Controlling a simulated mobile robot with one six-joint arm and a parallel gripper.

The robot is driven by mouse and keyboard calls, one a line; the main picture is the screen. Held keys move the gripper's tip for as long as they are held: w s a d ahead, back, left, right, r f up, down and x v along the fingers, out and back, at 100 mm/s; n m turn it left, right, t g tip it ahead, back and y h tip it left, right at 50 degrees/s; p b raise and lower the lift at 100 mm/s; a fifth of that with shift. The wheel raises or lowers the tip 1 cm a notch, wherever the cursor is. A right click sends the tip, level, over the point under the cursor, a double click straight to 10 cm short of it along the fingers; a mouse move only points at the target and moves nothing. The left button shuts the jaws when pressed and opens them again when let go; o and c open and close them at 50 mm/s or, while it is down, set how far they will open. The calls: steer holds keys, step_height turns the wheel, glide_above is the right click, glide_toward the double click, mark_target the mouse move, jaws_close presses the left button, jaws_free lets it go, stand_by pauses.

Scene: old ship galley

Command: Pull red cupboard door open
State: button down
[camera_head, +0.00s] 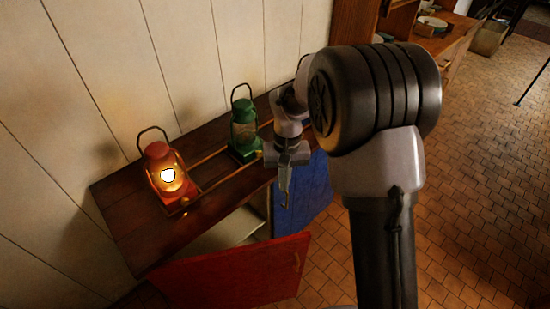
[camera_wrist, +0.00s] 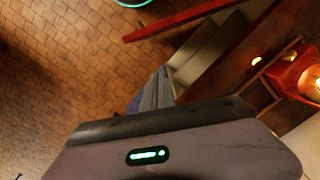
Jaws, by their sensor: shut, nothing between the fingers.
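The red cupboard door (camera_head: 230,272) stands swung out from the cupboard's front, with a pale interior (camera_head: 230,228) showing behind it. A small handle (camera_head: 296,262) is near its right edge. In the wrist view the red door (camera_wrist: 180,19) shows edge-on as a long strip, apart from the cupboard body. My gripper (camera_head: 285,198) is shut and empty, pointing down in front of the cupboard, right of the red door and over the blue door (camera_head: 314,187). Whether it touches the blue door I cannot tell.
A lit red lantern (camera_head: 167,178) and a green lantern (camera_head: 244,127) stand on the wooden cupboard top (camera_head: 130,215), by a low rail. The blue door also angles outward. A plank wall (camera_head: 120,70) is behind. The tiled floor (camera_head: 480,180) at right is clear.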

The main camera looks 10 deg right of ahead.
step_height(320, 180, down, 11)
steer(key=w+n+g+p, duration=0.1)
steer(key=g+p, duration=0.1)
steer(key=s+f+b, duration=0.4)
steer(key=s+f, duration=0.2)
steer(key=f, duration=0.4)
steer(key=shift+f+h, duration=0.25)
steer(key=shift+h, duration=0.15)
steer(key=shift+s+d, duration=0.1)
